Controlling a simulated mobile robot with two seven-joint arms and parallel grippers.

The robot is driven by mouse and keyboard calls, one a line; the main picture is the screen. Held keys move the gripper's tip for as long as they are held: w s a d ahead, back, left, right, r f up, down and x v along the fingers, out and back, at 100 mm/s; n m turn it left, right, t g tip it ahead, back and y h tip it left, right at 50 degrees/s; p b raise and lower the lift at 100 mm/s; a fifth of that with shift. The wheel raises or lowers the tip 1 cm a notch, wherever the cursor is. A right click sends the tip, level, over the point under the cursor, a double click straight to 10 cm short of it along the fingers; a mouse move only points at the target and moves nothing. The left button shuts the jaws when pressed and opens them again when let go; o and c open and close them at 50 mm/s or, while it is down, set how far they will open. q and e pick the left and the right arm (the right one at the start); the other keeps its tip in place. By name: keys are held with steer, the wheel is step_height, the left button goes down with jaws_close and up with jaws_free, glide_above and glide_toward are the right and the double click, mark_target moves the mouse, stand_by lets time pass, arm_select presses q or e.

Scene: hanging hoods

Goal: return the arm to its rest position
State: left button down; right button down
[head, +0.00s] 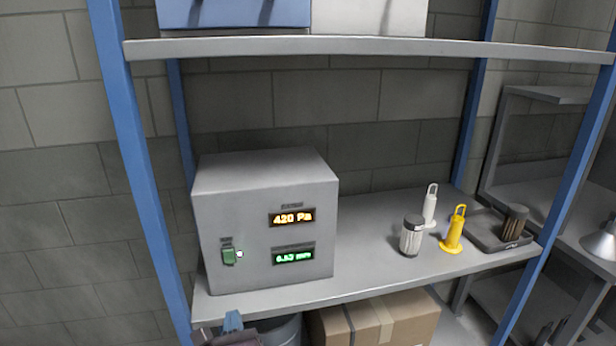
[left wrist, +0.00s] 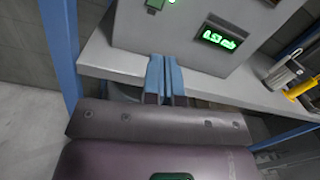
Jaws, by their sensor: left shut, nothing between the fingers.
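My left gripper (head: 232,322) shows at the bottom edge of the head view, below the front edge of the shelf, with blue fingers. In the left wrist view its two blue fingers (left wrist: 165,78) are closed together with nothing between them. They point toward the shelf edge, below a grey box (head: 265,220) with lit displays. The box has a green switch (head: 229,256) with a small light beside it. My right gripper is not in view.
The grey shelf (head: 375,245) has blue posts (head: 140,180) at its sides. A dark-lidded jar (head: 411,237), a white looped object (head: 430,207), a yellow looped object (head: 454,231) and a dark tray (head: 483,231) stand on the right. A cardboard box (head: 400,319) sits below. The left side is clear.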

arm_select(q)
steer(key=s+a+f+n+g+h, duration=0.2)
steer(key=s+a+f+n, duration=0.3)
steer(key=n, duration=1)
steer(key=s+a+f+n+g+h, duration=0.2)
steer(key=s+a+f+n+g, duration=0.2)
steer(key=s+f+n, duration=0.8)
steer(key=s+a+n, duration=0.1)
steer(key=a+n, duration=0.1)
steer(key=n, duration=0.1)
steer(key=shift+s+a+f, duration=0.15)
steer(key=shift+s+a, duration=0.15)
steer(key=shift+s, duration=0.1)
